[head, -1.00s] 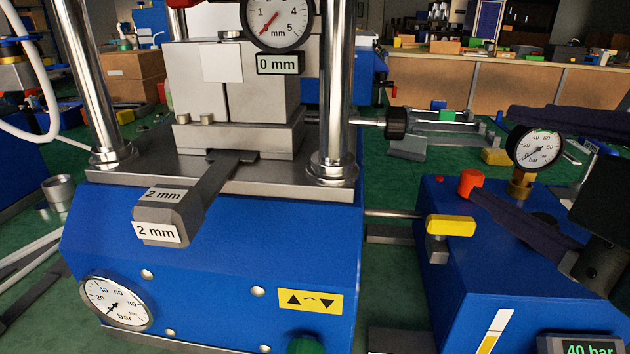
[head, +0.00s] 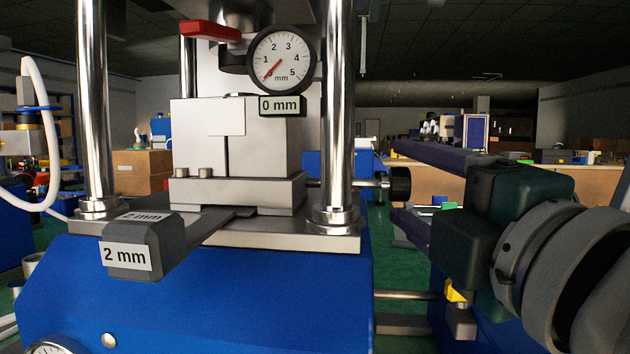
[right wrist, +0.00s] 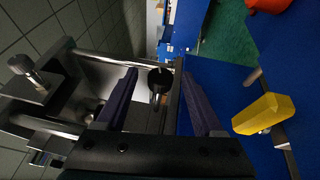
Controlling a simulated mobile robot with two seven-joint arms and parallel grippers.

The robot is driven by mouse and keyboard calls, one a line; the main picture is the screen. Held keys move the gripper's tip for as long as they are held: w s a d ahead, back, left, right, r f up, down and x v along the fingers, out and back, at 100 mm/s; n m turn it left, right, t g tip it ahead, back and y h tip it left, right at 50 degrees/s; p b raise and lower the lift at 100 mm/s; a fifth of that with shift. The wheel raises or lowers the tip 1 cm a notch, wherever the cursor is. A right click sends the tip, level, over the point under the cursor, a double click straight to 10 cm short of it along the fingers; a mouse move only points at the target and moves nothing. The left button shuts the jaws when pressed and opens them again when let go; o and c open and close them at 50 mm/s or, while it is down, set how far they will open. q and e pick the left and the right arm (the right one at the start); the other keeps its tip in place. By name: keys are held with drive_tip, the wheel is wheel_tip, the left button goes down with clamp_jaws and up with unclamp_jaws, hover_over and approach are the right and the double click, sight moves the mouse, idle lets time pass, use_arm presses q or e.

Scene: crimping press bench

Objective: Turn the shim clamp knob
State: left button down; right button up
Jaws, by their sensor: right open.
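The shim clamp knob (head: 400,184) is black and round, on a steel rod sticking out to the right of the press. My right gripper (head: 397,181) is open, its dark purple fingers pointing left, one above the knob and one below it in the head view. In the right wrist view the knob (right wrist: 160,79) shows between the tips of the open fingers (right wrist: 160,73), apart from both. I cannot tell how far it reaches in between them. The shim (head: 128,256), labelled 2 mm, sticks out under the press block (head: 270,135). My left gripper is not in view.
A steel column (head: 340,120) stands just left of the knob. A yellow lever handle (right wrist: 263,114) sits beside the fingers in the right wrist view. The dial (head: 281,59) points near zero, with a 0 mm display below it. A red lever (head: 210,30) is higher up.

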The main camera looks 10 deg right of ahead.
drive_tip(key=shift+w+a+r, duration=0.1)
drive_tip(key=shift+w, duration=0.85)
clamp_jaws()
